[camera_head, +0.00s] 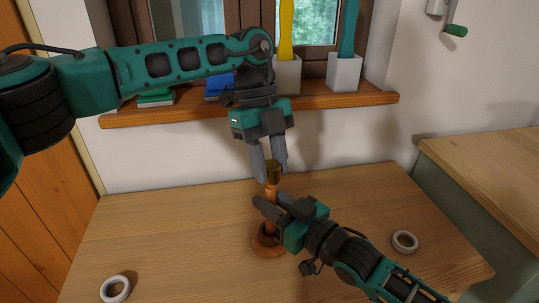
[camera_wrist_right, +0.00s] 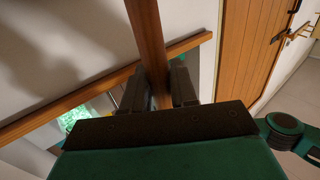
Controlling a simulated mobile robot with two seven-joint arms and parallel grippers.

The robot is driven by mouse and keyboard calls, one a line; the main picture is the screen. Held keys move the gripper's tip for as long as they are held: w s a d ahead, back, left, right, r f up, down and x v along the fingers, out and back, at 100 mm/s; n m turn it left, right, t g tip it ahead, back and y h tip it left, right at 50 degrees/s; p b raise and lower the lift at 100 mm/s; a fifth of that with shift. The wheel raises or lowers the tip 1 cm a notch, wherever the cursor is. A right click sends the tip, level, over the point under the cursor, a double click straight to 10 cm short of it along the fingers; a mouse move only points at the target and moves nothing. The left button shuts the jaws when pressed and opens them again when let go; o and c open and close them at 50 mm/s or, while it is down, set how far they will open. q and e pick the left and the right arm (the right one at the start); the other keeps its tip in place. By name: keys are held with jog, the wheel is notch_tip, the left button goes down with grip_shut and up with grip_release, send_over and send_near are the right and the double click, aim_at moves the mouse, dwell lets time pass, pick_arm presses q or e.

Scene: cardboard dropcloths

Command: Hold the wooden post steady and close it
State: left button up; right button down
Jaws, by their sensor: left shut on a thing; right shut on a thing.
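The wooden post (camera_head: 271,220) stands upright on a round wooden base (camera_head: 267,249) on the table. A dark brownish-gold cap (camera_head: 273,174) is at its top. My left gripper (camera_head: 270,168) points down from above and is shut on the cap. My right gripper (camera_head: 269,203) comes in from the lower right and is shut on the post below the cap. In the right wrist view the post (camera_wrist_right: 147,35) runs between the two fingers of the right gripper (camera_wrist_right: 158,88). The fingers partly hide the joint between cap and post, so I cannot tell how the cap is seated.
The window sill (camera_head: 350,100) behind holds white pots (camera_head: 344,72) with yellow and teal tools and some green and blue items. A wooden counter (camera_head: 490,165) is at the right.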

pick_arm(q)
jog(key=shift+f, duration=0.65)
dwell(0.5)
